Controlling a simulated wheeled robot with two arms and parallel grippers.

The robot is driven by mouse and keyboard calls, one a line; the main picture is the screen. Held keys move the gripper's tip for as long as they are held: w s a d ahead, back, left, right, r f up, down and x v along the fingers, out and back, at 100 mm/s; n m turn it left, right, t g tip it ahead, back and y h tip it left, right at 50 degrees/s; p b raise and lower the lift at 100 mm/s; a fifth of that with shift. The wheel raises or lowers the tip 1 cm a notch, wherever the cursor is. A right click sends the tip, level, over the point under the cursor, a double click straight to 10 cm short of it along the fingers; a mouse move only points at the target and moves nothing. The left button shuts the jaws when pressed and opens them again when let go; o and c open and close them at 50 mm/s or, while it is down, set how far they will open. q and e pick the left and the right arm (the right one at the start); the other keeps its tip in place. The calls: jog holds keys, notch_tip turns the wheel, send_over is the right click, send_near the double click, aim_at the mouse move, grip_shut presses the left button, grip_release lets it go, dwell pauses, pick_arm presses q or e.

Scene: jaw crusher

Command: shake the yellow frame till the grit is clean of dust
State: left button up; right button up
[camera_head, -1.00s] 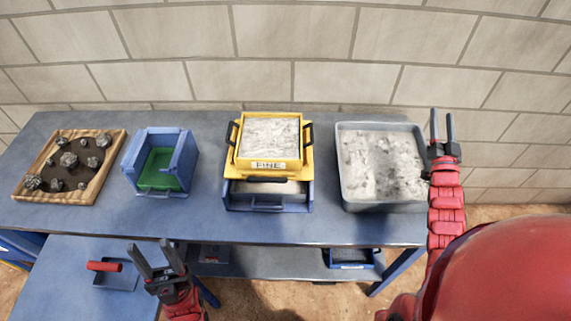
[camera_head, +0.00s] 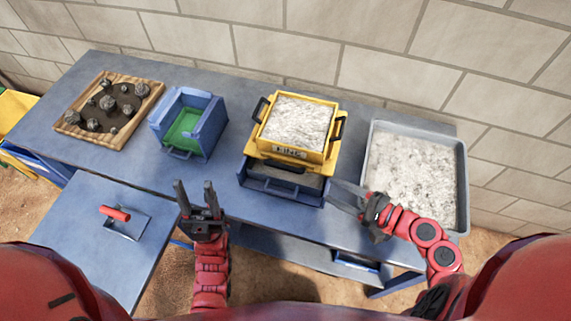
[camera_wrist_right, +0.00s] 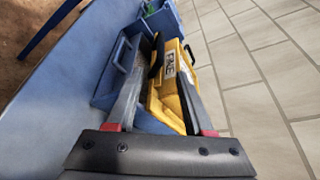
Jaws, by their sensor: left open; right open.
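The yellow frame (camera_head: 291,150) sits on top of a blue box (camera_head: 281,187) on the blue table. It is filled with pale grey grit (camera_head: 297,120), and it has a black handle on each side and a label on its front. My right gripper (camera_head: 335,196) is open, just right of the blue box and below the frame's right handle. In the right wrist view the yellow frame (camera_wrist_right: 165,95) and the blue box show between and beyond the open fingers. My left gripper (camera_head: 196,192) is open and empty, in front of the table edge, left of the blue box.
A grey tray (camera_head: 463,190) of pale grit stands right of the frame. A blue bin with a green inside (camera_head: 184,130) and a wooden tray (camera_head: 150,100) of dark rocks stand to the left. A red-handled scoop (camera_head: 117,213) lies on a lower table at front left.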

aim_at(292, 171)
jog(key=p+x, duration=0.3)
jog(key=x, duration=1.3)
jog(key=shift+w+a+p, duration=0.15)
jog(key=shift+a+p, duration=0.05)
jog(key=shift+p, duration=0.15)
grip_shut()
dwell(0.8)
